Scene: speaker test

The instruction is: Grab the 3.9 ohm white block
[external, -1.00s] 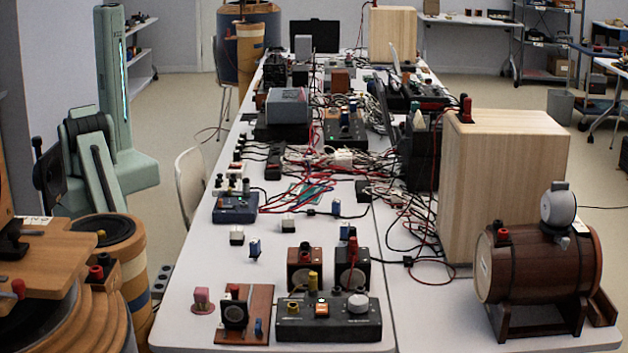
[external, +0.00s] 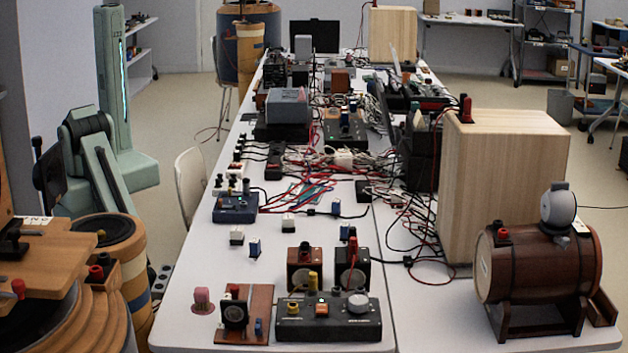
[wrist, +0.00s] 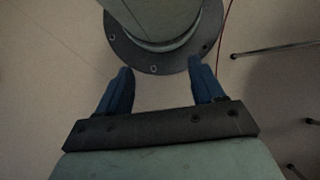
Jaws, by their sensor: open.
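Two small white blocks with dark tops stand on the near part of the white table in the external view: the left white block (external: 237,236) and the right white block (external: 288,223). Their markings are too small to read, so I cannot tell which is 3.9 ohm. My gripper (wrist: 160,68) shows in the wrist view with its two blue fingers apart and nothing between them. It points down toward the floor and a round bolted green base, away from the table. In the external view my green arm is folded at the left, off the table; its fingers are not clear there.
Blue blocks (external: 255,248) stand near the white ones. A blue box (external: 235,207), dark speaker boxes (external: 304,269) and a black control box (external: 330,318) surround them. Tangled cables (external: 300,190) lie behind. A chair (external: 190,190) stands at the table's left edge.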

